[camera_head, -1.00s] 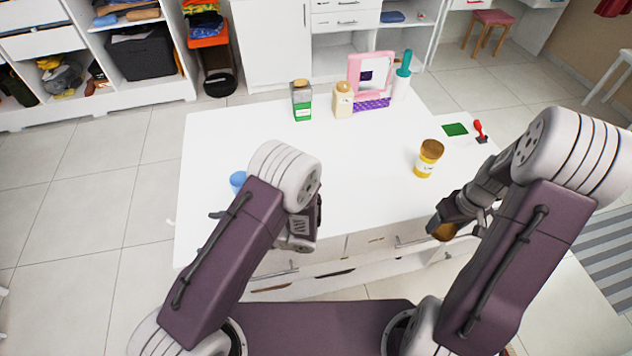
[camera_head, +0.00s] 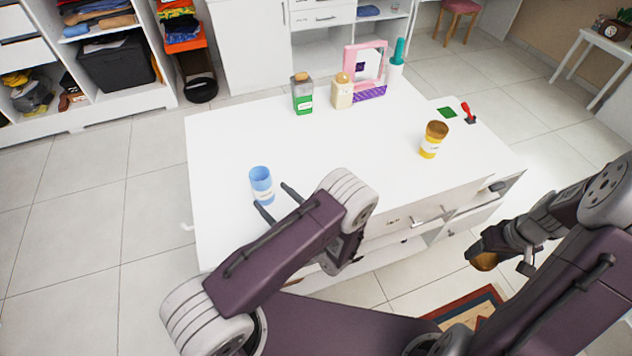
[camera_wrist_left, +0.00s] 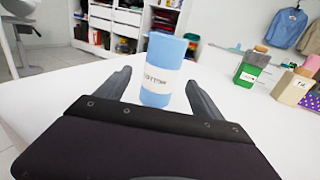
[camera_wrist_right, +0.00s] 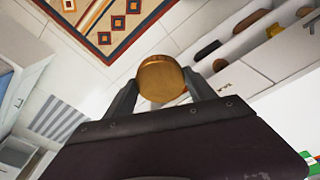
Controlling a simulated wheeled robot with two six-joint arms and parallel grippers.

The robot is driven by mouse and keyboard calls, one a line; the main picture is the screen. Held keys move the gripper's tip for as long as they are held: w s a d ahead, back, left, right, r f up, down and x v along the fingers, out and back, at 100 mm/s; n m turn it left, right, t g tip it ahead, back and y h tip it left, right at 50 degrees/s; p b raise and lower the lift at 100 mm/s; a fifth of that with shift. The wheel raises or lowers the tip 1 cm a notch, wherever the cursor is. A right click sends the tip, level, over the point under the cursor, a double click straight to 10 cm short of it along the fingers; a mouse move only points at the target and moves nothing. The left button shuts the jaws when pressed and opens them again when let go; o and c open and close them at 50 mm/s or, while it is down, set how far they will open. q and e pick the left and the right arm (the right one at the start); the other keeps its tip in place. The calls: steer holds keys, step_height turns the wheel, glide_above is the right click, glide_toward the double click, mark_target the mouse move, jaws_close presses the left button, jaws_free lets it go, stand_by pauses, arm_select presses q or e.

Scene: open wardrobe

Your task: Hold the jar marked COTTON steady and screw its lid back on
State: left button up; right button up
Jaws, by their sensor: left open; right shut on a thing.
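The blue jar (camera_head: 261,180) stands upright and lidless on the left part of the white table. Its white label, which seems to read COTTON, faces me in the left wrist view (camera_wrist_left: 158,78). My left gripper (camera_head: 277,198) is open, with its fingers pointing at the jar from the right; in its wrist view the jar stands between and just beyond the fingertips. My right gripper (camera_head: 486,258) is shut on a round brown lid (camera_wrist_right: 160,79), held off the table's right front side, over the floor. The lid's far side is hidden.
A yellow jar with a brown lid (camera_head: 434,139) stands at the table's right. A green bottle (camera_head: 303,95), a cream bottle (camera_head: 342,91), a pink-framed mirror (camera_head: 365,62) and a teal-topped bottle (camera_head: 396,68) line the back. The table's middle (camera_head: 340,145) is clear.

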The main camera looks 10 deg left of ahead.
mark_target(268, 192)
arm_select(q)
steer(key=shift+x, duration=1.95)
steer(key=x, duration=0.5)
steer(key=shift+w+a+p, duration=0.1)
steer(key=shift+w+p, duration=0.05)
steer(key=shift+p, duration=0.2)
steer(key=shift+c, duration=0.3)
steer(key=c, duration=1.5)
